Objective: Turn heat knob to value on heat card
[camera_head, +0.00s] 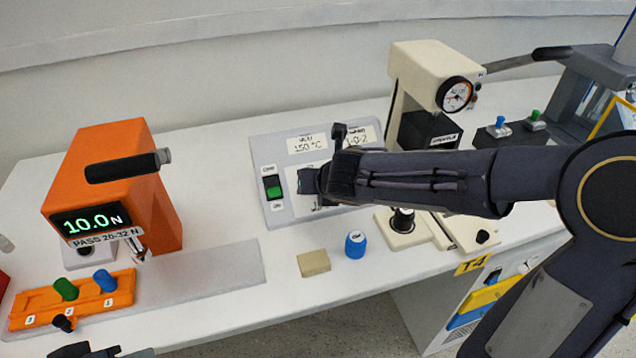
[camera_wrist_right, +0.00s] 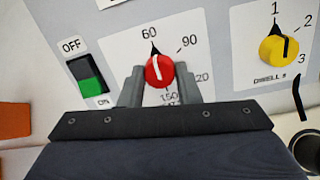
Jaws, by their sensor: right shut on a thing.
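The heat card (camera_head: 307,144) on the grey control panel (camera_head: 262,150) reads 150 °C. In the right wrist view the red heat knob (camera_wrist_right: 159,70) sits on a white dial marked 60, 90, 120 and 150, the last two partly covered. Its white line runs nearly upright, towards the 60 side. My right gripper (camera_wrist_right: 159,88) is shut on the red knob, one finger at each side. In the head view my right gripper (camera_head: 308,182) is at the panel and hides the knob. A dark part at the bottom left edge seems to be my left gripper (camera_head: 95,351); its fingers cannot be made out.
A green rocker switch (camera_head: 273,188) is left of the dial. A yellow dwell knob (camera_wrist_right: 279,48) is to its right. A second card (camera_head: 362,137) is partly covered. An orange force tester (camera_head: 140,190) and a cream press (camera_head: 430,75) flank the panel. A blue cap (camera_head: 355,244) and tan block (camera_head: 313,263) stand in front.

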